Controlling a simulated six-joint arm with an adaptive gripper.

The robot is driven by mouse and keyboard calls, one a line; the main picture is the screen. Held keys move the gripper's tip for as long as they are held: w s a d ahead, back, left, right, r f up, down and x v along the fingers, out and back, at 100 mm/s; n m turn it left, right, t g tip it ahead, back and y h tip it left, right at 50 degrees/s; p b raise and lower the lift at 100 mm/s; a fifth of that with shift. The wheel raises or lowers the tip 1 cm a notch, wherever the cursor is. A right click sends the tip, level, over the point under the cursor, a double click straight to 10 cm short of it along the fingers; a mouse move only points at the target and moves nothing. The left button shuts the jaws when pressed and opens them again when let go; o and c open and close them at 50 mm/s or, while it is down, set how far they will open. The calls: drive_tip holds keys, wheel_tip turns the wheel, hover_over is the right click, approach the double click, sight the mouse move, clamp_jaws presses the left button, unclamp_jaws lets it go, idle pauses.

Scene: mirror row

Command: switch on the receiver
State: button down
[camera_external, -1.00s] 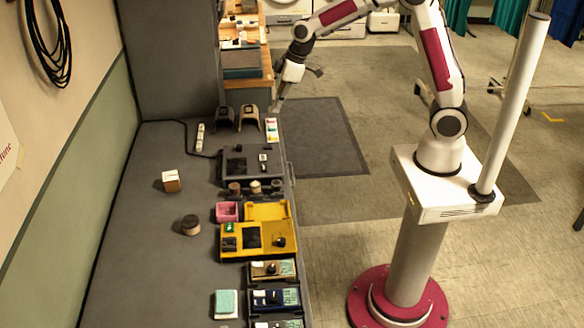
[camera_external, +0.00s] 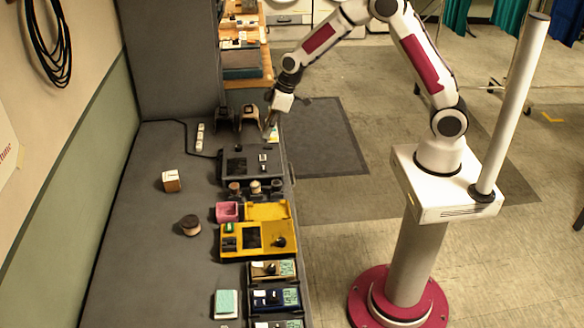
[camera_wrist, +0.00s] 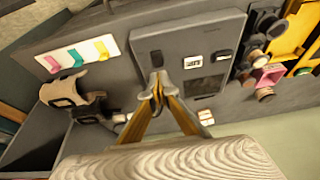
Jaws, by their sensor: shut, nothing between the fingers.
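A dark grey device (camera_external: 226,178) with a dark screen and small switches lies on the bench, below my gripper in the external view. No label names it as the receiver. In the wrist view this device (camera_wrist: 174,42) carries a black switch (camera_wrist: 157,58), a white rocker (camera_wrist: 193,62), another small switch (camera_wrist: 222,55) and a dark window (camera_wrist: 207,86). My gripper (camera_external: 268,136) is shut and empty, near the device's far end. In the wrist view its fingertips (camera_wrist: 157,80) meet just beside the black switch. I cannot tell whether they touch the panel.
A white card with coloured hooks (camera_wrist: 80,55) lies beside the device. Two dark stands (camera_external: 237,117) are nearby. A yellow device (camera_external: 268,228), a pink box (camera_external: 227,211) and several small boxes line the bench edge. A small box (camera_external: 171,181) and a round knob (camera_external: 190,225) lie further left.

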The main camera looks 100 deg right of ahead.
sight(262, 146)
drive_tip(key=shift+w+f, duration=0.15)
drive_tip(key=shift+f, duration=1.35)
drive_tip(key=shift+w, duration=0.1)
